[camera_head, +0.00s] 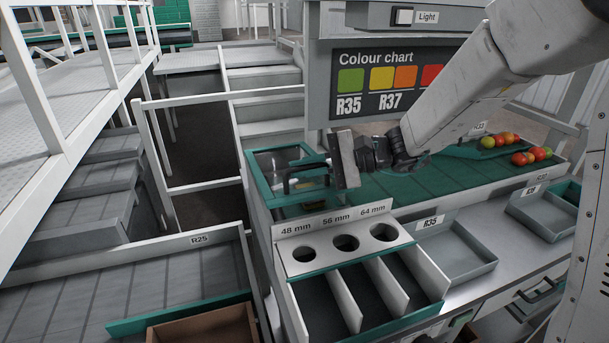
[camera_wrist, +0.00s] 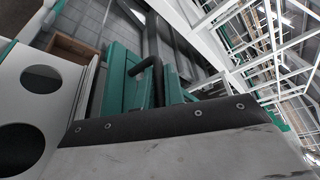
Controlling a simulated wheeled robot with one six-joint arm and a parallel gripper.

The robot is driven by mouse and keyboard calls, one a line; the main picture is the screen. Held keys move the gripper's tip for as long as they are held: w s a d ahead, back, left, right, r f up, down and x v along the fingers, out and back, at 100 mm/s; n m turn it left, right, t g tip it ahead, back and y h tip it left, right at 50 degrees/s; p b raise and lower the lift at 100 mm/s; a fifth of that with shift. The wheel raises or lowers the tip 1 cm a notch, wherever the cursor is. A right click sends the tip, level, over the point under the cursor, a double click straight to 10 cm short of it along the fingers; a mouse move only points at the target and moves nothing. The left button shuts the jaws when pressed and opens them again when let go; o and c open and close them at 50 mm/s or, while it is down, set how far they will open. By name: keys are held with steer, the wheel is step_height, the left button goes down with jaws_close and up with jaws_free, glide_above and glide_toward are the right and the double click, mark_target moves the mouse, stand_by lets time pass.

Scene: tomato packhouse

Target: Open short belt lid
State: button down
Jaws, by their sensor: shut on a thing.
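The short belt lid (camera_head: 262,182) is a teal frame with a clear pane at the left end of the green sorting belt. It looks down over the belt end. A black bar handle (camera_head: 298,173) stands on it; the handle also shows in the wrist view (camera_wrist: 147,66) in front of the teal frame (camera_wrist: 116,82). My gripper (camera_head: 331,164) comes in from the right and is shut on the handle at its right end. In the wrist view a dark riveted jaw edge (camera_wrist: 160,122) hides the place of contact.
The sizing box (camera_head: 333,223) with round holes stands just in front of the lid. Several tomatoes (camera_head: 506,139) lie on the belt (camera_head: 420,180) at the right. A grey R35 tray (camera_head: 455,262) is at the front right. The Colour chart board (camera_head: 400,82) stands behind.

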steer(key=shift+r, duration=0.1)
steer(key=c, duration=1.5)
jaws_free()
steer(key=shift+d, duration=0.1)
steer(key=v, duration=0.7)
steer(key=shift+d+r, duration=0.1)
steer(key=shift+d, duration=0.25)
